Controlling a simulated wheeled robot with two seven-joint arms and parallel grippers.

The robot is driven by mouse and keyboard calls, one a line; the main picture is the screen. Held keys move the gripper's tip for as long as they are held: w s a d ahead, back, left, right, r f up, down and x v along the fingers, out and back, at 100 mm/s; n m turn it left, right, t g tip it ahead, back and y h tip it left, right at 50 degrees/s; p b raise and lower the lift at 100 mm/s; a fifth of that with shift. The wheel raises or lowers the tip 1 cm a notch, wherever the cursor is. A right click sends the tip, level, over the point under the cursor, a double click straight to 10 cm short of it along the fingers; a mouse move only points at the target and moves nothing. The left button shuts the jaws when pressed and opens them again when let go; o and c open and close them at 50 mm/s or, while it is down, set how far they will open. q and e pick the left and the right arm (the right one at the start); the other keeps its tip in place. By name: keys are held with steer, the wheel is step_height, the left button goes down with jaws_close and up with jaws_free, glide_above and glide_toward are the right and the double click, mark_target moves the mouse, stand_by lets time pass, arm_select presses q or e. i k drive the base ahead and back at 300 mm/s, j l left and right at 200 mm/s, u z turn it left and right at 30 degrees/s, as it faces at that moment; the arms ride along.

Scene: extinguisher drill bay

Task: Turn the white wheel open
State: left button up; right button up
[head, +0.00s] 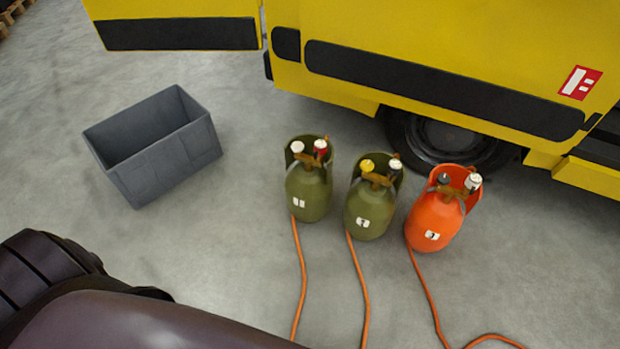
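Three gas cylinders stand upright in a row on the floor in the head view. The middle olive cylinder (371,211) has a yellow wheel (367,165) and a small pale knob (395,163). The orange cylinder (433,222) has a black wheel (444,178) and a second white wheel (474,181). How far any wheel is turned cannot be told. Neither of my grippers is in view.
An empty grey bin (165,160) stands left of the cylinders. A yellow vehicle (440,45) is close behind them. Orange hoses (302,280) run from the cylinders toward the front. A dark ribbed shape fills the lower left corner. Floor between bin and cylinders is clear.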

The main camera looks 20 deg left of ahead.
mark_target(297, 146)
steer(key=i+u, duration=0.1)
steer(key=u, duration=0.65)
